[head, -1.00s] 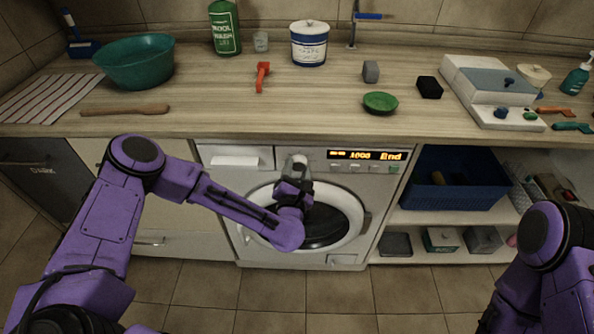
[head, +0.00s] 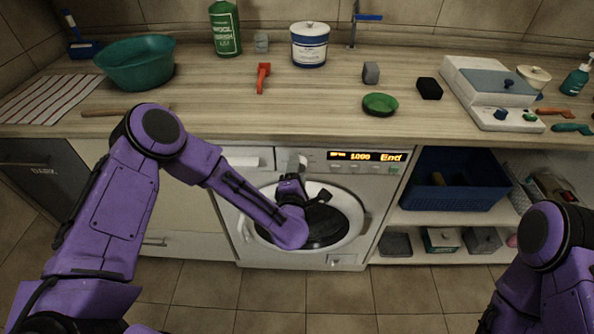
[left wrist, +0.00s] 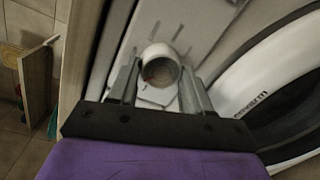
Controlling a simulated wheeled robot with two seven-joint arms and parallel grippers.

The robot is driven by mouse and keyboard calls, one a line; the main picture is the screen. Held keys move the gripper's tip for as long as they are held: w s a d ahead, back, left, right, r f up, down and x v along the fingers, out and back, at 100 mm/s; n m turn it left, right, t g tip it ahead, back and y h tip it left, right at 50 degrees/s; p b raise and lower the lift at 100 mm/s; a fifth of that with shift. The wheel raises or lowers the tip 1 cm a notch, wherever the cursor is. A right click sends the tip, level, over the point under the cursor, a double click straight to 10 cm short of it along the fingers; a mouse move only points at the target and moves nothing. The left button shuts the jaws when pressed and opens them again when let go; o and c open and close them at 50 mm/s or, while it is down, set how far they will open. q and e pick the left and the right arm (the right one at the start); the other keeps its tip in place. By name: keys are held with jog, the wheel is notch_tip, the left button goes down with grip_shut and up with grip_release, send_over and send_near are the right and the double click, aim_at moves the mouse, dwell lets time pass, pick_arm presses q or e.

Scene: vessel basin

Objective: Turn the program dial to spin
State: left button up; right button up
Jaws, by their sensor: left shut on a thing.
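The washing machine's white round program dial (head: 293,162) sits on the front panel, left of the lit display (head: 366,157), whose right part reads "End". My left gripper (head: 292,176) is at the dial, with its wrist in front of the door. In the left wrist view the dial (left wrist: 160,67) stands between the two fingers of my left gripper (left wrist: 158,85), which is shut on it. A faint reddish mark shows on the dial's face; its setting cannot be read. Of my right arm only purple links show at the lower right; its gripper is out of view.
The round door (head: 347,222) lies just below the dial, partly hidden by my left arm. The counter (head: 220,100) above holds a teal bowl (head: 136,65), a green dish (head: 380,104) and other items. Open shelves with a blue basket (head: 455,190) stand to the right.

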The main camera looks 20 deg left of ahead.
pick_arm(q)
jog(key=shift+m, duration=0.6)
jog(key=o, duration=1.1)
jog(key=shift+d, duration=0.1)
jog(key=shift+c, duration=0.2)
jog(key=b+v, duration=0.2)
jog(key=v, duration=0.8)
jog(key=shift+s, duration=0.25)
jog(key=shift+d, duration=0.15)
